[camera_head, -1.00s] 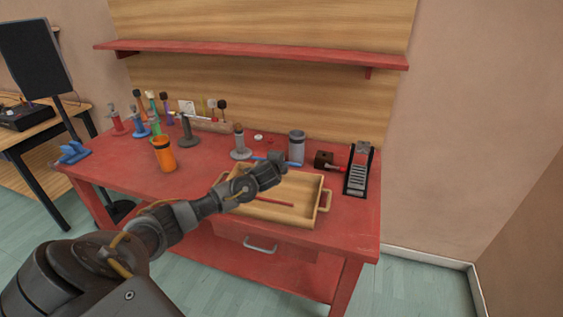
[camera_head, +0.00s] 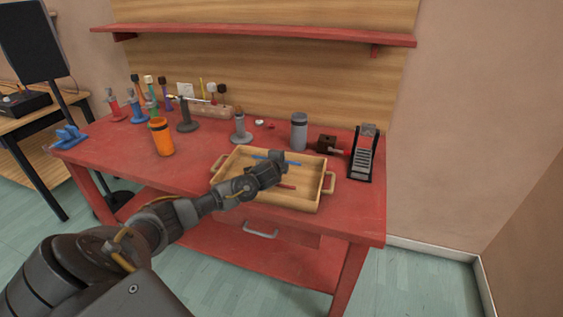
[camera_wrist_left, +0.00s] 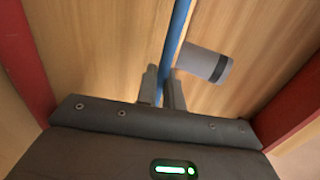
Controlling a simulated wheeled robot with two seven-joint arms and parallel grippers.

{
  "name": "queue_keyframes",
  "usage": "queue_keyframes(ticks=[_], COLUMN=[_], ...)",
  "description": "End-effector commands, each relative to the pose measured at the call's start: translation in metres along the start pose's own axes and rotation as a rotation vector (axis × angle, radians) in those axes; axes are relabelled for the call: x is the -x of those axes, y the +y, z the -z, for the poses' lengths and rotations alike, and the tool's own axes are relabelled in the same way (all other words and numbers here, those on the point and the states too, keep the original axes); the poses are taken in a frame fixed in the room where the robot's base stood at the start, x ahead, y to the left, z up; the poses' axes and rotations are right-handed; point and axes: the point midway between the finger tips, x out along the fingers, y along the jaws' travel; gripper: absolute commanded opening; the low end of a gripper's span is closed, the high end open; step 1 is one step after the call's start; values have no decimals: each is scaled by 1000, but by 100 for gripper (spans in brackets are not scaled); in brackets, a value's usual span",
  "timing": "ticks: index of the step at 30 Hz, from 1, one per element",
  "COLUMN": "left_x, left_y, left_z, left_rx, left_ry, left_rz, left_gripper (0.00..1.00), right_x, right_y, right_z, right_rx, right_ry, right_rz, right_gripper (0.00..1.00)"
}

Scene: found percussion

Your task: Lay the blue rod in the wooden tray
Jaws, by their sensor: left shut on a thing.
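In the left wrist view the blue rod (camera_wrist_left: 177,38) runs up from between the two fingers (camera_wrist_left: 164,92). In the head view the rod lies within the outline of the wooden tray (camera_head: 331,184), towards its back. The gap between rod and tray floor cannot be judged. My gripper and forearm hide part of the tray's left front. My right gripper is not in view.
A red rod (camera_head: 287,186) lies in the tray. A black ridged device (camera_head: 363,155) stands right. An orange cup (camera_head: 161,137) stands left.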

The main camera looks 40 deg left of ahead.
Motion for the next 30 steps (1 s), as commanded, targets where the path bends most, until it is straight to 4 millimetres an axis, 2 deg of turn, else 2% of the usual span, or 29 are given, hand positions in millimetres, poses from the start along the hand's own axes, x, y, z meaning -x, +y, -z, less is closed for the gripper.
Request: queue_keyframes(ticks=[5,6,11,22,26,30], left_x=[0,0,0,6,22,49], left_y=[-1,-1,-1,0,0,0], left_z=[0,0,0,0,0,0], left_rx=[0,0,0,-1,-3,-3], left_ry=[0,0,0,2,3,3], left_rz=[0,0,0,1,0,1], left_gripper=[0,14,34,34,34,34], right_x=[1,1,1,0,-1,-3], right_y=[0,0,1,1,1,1], right_z=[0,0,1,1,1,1], right_rx=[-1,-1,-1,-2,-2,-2], right_ry=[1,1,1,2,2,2], right_rz=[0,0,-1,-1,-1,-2], right_gripper=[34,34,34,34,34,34])
